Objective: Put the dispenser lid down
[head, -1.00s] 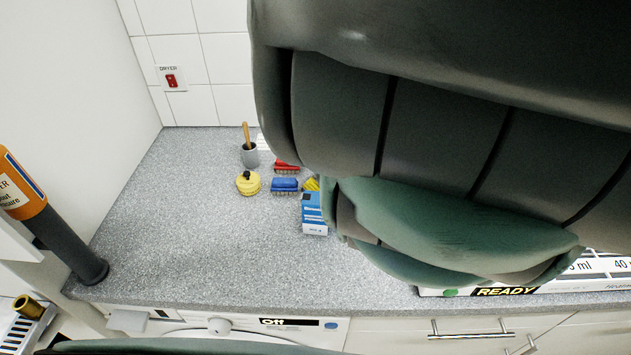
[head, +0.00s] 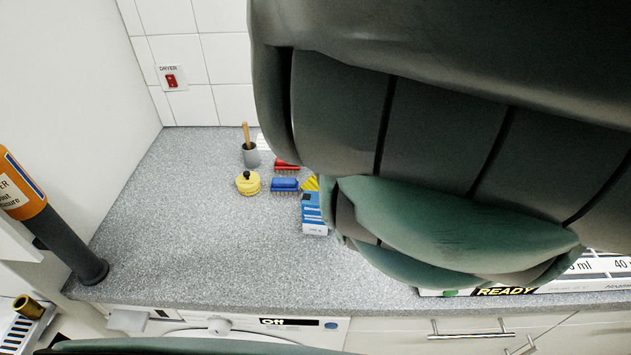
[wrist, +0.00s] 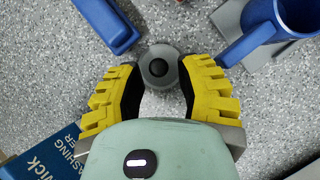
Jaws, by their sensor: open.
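In the wrist view, a small round grey lid (wrist: 158,77) with a dark knob at its centre shows between the two yellow fingers of my gripper (wrist: 160,70); I take it for the dispenser lid. It appears to lie knob up on the speckled grey counter. The fingers are apart, one on each side of the lid; whether either touches its rim is unclear. In the head view, my own arm covers the right side and hides the gripper and this lid.
In the wrist view, a blue block (wrist: 105,22) lies upper left, a blue vessel with a handle (wrist: 265,25) stands upper right, and a blue box (wrist: 50,158) is lower left.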

